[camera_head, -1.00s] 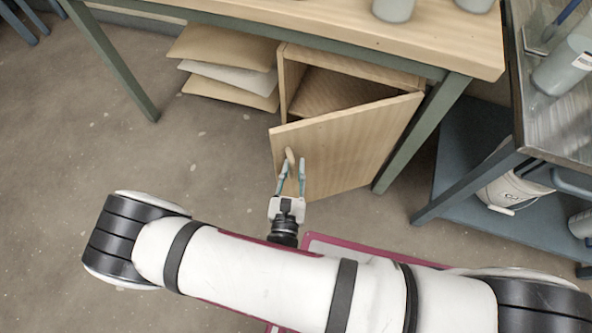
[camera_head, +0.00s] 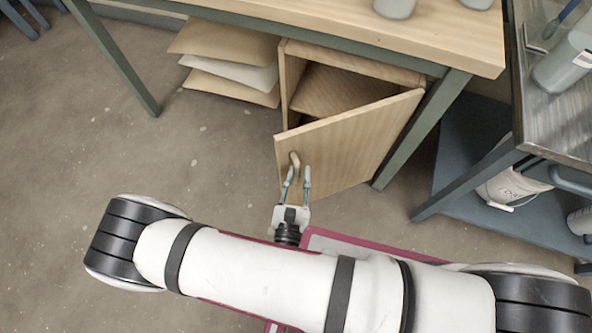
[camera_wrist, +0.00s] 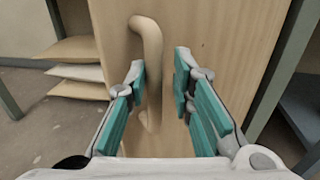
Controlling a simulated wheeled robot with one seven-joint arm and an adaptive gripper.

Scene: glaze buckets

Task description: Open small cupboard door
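The small wooden cupboard (camera_head: 287,88) stands under the table. Its door (camera_head: 350,145) is partly open, hinged at the right, and the dark inside shows above and behind it. A curved wooden handle (camera_head: 294,160) is on the door's left part; it also shows in the wrist view (camera_wrist: 150,60). My gripper (camera_head: 298,172) is in front of the door at the handle. In the wrist view its teal-padded fingers (camera_wrist: 160,88) are apart, with the handle between them, nearer the left finger. A gap shows between the handle and the right finger.
Stacked sacks (camera_head: 228,63) lie left of the cupboard. A green table leg (camera_head: 420,130) stands right of the door. A dark blue shelf with a white bucket (camera_head: 510,185) is farther right. The floor (camera_head: 190,150) at the left is clear.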

